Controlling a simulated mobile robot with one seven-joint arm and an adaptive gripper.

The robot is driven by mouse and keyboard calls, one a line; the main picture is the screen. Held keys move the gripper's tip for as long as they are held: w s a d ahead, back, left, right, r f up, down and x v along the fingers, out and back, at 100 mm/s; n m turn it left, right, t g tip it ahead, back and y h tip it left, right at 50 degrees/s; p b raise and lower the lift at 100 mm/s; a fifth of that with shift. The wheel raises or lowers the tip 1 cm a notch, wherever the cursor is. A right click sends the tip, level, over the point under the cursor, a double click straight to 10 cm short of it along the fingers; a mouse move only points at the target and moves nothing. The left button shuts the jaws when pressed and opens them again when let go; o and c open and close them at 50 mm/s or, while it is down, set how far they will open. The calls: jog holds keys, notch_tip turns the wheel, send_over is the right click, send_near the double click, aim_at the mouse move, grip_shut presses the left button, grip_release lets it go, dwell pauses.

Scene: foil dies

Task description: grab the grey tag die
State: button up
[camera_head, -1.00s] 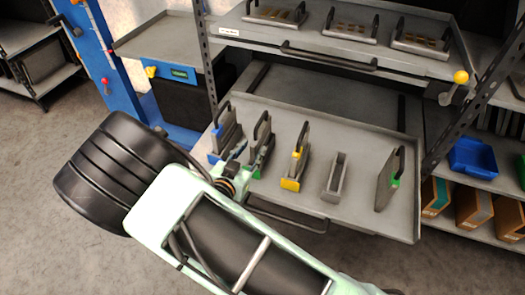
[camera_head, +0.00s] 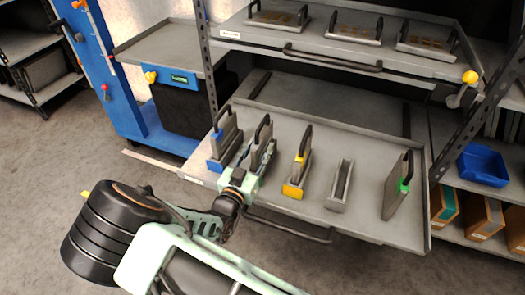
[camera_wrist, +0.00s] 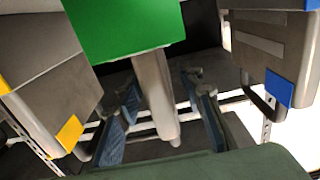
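A dark grey die with a black handle (camera_head: 265,130) stands in the second slot from the left on the pull-out tray. No coloured tag shows on it. Its grey front edge shows in the wrist view (camera_wrist: 157,100), beside the green end of its holder (camera_wrist: 125,28). My gripper (camera_head: 246,168) is at the front of this die. In the wrist view its two bluish fingers (camera_wrist: 163,85) are apart, one on each side of the die, with gaps visible. The lower part of the die is hidden by my gripper in the head view.
A blue-tag die (camera_head: 228,135) stands close on the left, a yellow-tag die (camera_head: 300,165) on the right. Further right are an empty grey holder (camera_head: 340,185) and a green-tag die (camera_head: 397,188). A shelf with several dies (camera_head: 355,45) overhangs the tray (camera_head: 375,225).

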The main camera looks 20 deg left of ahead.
jog(key=shift+w+d, duration=0.1)
jog(key=shift+w, duration=1.4)
jog(key=shift+c, duration=0.7)
grip_shut()
jog(key=shift+r, duration=0.25)
